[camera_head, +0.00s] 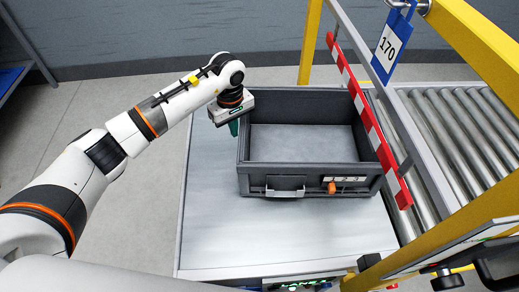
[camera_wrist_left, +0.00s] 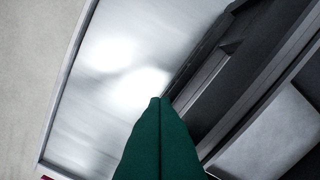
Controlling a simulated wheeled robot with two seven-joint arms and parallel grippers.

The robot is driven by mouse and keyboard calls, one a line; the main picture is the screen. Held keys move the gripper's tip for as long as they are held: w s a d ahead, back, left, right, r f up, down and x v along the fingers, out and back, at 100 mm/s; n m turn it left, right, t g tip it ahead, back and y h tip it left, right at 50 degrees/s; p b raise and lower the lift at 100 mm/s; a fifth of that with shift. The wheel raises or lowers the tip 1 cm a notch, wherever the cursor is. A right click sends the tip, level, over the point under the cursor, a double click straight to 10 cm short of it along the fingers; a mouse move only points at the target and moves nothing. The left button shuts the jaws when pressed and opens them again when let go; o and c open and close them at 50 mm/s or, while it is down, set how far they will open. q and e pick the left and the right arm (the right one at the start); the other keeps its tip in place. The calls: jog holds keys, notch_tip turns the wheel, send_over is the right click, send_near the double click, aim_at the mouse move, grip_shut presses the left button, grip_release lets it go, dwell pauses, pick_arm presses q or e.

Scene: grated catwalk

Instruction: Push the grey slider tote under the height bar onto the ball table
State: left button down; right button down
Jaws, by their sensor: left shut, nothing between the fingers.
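The grey tote (camera_head: 312,179) stands upright and looks empty on a smooth metal table (camera_head: 290,235). Its front wall has a handle, a white label and an orange part. The red and white height bar (camera_head: 370,122) runs along the tote's right side, very close to it; I cannot tell whether they touch. My left gripper (camera_head: 234,127) is at the tote's left wall, its green fingers shut and empty. In the left wrist view the fingers (camera_wrist_left: 160,102) point down beside the tote's dark wall (camera_wrist_left: 215,85); contact is unclear. My right gripper is not in view.
Beyond the bar is a bed of metal rollers (camera_head: 455,125); no ball surface is plain to see. The table is clear in front of the tote.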

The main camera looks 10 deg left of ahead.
pick_arm(q)
jog(key=w+d+b, duration=0.2)
jog(key=d+b, duration=0.4)
jog(key=d, duration=0.2)
jog(key=shift+d, duration=0.4)
dwell(1.1)
jog(key=shift+r, duration=0.1)
notch_tip(320, 180, up, 8)
jog(key=p, duration=0.3)
jog(key=shift+p, duration=0.3)
dwell(0.6)
